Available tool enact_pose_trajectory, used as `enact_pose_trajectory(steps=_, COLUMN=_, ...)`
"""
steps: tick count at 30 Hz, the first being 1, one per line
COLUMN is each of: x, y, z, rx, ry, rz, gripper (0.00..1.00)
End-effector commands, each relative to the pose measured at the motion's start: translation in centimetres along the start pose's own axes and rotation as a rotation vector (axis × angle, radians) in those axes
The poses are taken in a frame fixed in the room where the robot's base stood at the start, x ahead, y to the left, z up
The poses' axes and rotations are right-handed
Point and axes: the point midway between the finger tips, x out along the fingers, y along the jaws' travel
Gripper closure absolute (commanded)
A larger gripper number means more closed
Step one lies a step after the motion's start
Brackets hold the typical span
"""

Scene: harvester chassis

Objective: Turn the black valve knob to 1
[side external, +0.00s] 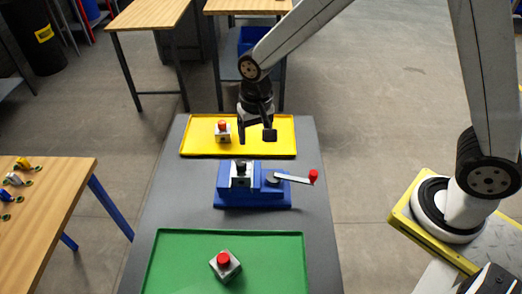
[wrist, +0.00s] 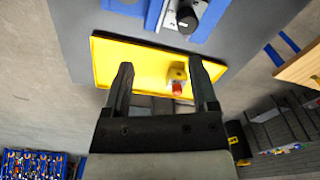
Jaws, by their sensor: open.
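The black valve knob (side external: 241,166) sits on a light metal block on the blue fixture (side external: 253,199) in the middle of the grey table. In the wrist view the knob (wrist: 187,18) is near the top edge, with part of the blue fixture cut off by the frame. I cannot read any number or the pointer's setting. My gripper (side external: 257,137) is open and empty, above the near side of the yellow tray and behind the knob. In the wrist view the fingers of my gripper (wrist: 160,70) stand apart over the yellow tray, away from the knob.
A crank with a red ball handle (side external: 314,177) sticks out right of the fixture. Boxes with red buttons stand on the yellow tray (side external: 190,149) and green tray (side external: 180,262). A wooden table (side external: 55,220) stands at left. Bare grey table (side external: 170,205) surrounds the fixture.

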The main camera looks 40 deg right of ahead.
Motion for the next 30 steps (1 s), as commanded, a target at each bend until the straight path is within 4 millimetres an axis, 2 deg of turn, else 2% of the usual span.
enact_pose_trajectory(steps=3, x=0.6, y=-2.2, z=-0.3, rx=0.045, ry=-0.02, rz=0.014, gripper=0.25)
enact_pose_trajectory(steps=8, x=1.0, y=-3.6, z=-0.4, rx=0.081, ry=-0.032, rz=0.026, gripper=0.25)
enact_pose_trajectory(steps=20, x=1.7, y=-3.7, z=-0.4, rx=0.088, ry=-0.035, rz=0.028, gripper=0.25)
enact_pose_trajectory(steps=30, x=5.2, y=-3.6, z=-0.2, rx=0.087, ry=-0.037, rz=0.03, gripper=0.25)
